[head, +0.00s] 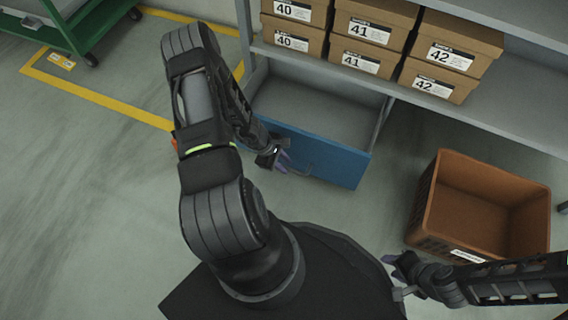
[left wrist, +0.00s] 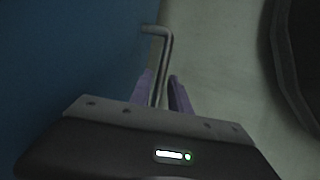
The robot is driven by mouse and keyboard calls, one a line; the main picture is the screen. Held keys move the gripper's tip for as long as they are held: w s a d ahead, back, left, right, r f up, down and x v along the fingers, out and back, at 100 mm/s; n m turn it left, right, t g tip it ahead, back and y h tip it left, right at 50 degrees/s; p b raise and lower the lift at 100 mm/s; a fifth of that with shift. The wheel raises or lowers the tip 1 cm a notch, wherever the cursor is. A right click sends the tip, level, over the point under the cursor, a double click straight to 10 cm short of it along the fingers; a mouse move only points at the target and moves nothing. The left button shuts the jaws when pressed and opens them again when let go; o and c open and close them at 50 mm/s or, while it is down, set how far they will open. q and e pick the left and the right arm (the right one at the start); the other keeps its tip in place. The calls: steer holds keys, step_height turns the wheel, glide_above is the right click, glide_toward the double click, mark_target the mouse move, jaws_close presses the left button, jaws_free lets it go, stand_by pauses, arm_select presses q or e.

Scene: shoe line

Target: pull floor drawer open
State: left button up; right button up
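The floor drawer, with a blue front (head: 318,158), stands pulled out below the shelf, its grey empty inside showing. A bent metal handle (left wrist: 163,33) sits on the blue front. My left gripper (head: 282,163) is at the front's outer face. In the left wrist view, its purple fingers (left wrist: 162,88) lie on either side of the handle bar and appear closed on it; the exact contact is dark and hard to see. My right gripper (head: 392,276) is open and empty, low at the right, away from the drawer.
Shoe boxes (head: 367,33) stand stacked on the grey shelf (head: 490,88) above. An orange-brown crate (head: 430,205) stands on the floor at right, near my right arm. A green cart (head: 92,30) is at top left. Left floor is clear, with yellow lines.

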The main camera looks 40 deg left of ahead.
arm_select(q)
steer(key=shift+o, duration=0.8)
steer(key=shift+r, duration=0.1)
steer(key=p+v, duration=0.3)
steer(key=v, duration=0.4)
steer(key=shift+r, duration=0.25)
steer(key=shift+s+a, duration=0.15)
